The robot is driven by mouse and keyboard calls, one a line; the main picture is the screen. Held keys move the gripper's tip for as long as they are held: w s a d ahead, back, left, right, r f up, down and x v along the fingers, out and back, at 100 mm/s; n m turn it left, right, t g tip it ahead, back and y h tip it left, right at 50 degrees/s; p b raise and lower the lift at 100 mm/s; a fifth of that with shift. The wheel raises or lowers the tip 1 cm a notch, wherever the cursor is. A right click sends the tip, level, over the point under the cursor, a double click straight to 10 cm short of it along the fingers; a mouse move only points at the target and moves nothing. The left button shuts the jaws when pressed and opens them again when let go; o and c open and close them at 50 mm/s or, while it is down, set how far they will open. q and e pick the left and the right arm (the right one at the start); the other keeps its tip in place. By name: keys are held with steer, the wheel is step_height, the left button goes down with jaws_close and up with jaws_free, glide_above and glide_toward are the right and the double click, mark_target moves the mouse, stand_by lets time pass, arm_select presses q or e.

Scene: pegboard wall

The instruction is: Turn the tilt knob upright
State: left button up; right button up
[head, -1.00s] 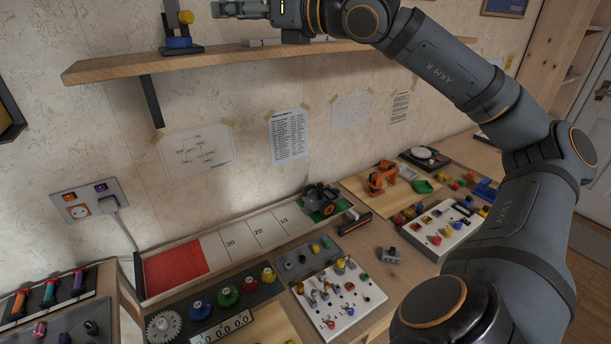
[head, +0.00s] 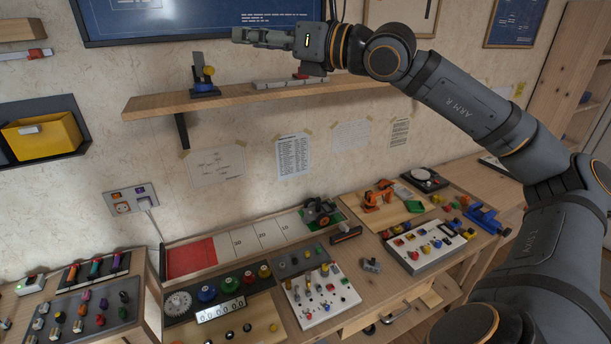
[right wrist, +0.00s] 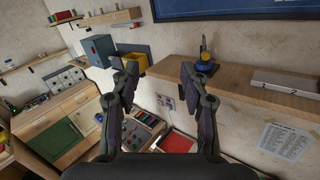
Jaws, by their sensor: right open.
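A small device with a dark base (head: 205,92), a dark upright plate and a yellow knob (head: 209,70) stands on the left part of the wall shelf. I take this yellow knob to be the tilt knob; its exact angle is too small to tell. The device also shows in the right wrist view, with a blue part (right wrist: 204,66) below the yellow. My right gripper (head: 236,35) is above the shelf, up and right of the device in the head view, apart from it and pointing left. Its fingers (right wrist: 157,78) are spread and empty in the wrist view. My left gripper is not in view.
The wooden shelf (head: 150,106) also carries a pale flat box (head: 275,84) to the right of the device. A blue framed board (head: 180,20) hangs above. A yellow bin (head: 42,134) is on the wall at left. The workbench below is crowded with panels.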

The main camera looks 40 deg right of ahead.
steer(key=w+a+f+m+t+y, duration=0.2)
steer(key=a+f+m+t+y, duration=0.1)
steer(key=a+f+m+y, duration=0.3)
steer(key=d+f+m+g+h, duration=0.1)
steer(key=d+f+m+h, duration=0.2)
steer(key=f+m+h, duration=0.3)
steer(key=s+d+f+m+g+h, duration=0.1)
steer(key=d+f+m+g+h, duration=0.1)
steer(key=d+f+m+h, duration=0.2)
steer(key=s+d+f+m+g+h, duration=0.1)
steer(key=d+f+m+h, duration=0.3)
steer(key=f+m+h, duration=0.5)
step_height(320, 180, down, 12)
steer(key=m, duration=0.8)
steer(key=shift+f+m+h, duration=0.2)
steer(key=shift+m+h, duration=0.1)
steer(key=shift+h, duration=0.1)
